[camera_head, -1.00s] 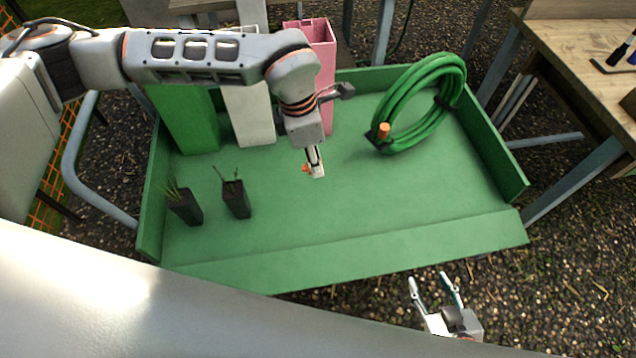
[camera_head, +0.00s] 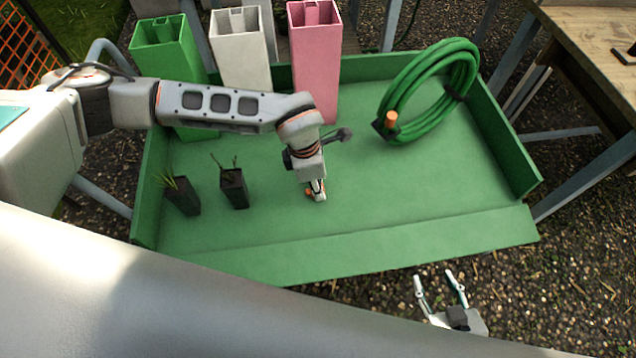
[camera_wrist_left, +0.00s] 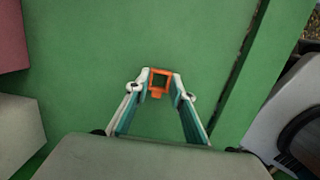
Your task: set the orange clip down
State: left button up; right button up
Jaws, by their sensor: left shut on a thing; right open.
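The orange clip (camera_wrist_left: 160,76) is a small square frame between the fingertips of my left gripper (camera_wrist_left: 161,88) in the left wrist view. My left gripper is shut on it. In the head view the left gripper (camera_head: 317,192) points down low over the green tray floor, with a bit of the orange clip (camera_head: 309,192) showing at its tips. I cannot tell whether the clip touches the floor. My right gripper (camera_head: 440,287) is open and empty, in front of the tray's front edge.
The green tray (camera_head: 420,215) has raised side and back walls. Two black pots with seedlings (camera_head: 234,190) (camera_head: 183,197) stand left of the left gripper. Green, white and pink tall bins (camera_head: 316,60) stand at the back. A coiled green hose (camera_head: 440,85) lies at back right. The tray's middle right is clear.

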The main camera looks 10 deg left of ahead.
jog(key=shift+w+r, duration=0.15)
jog(key=shift+r, duration=0.15)
pick_arm(q)
jog(key=o, duration=0.7)
jog(key=shift+f, duration=0.1)
pick_arm(e)
jog(key=shift+f, duration=0.2)
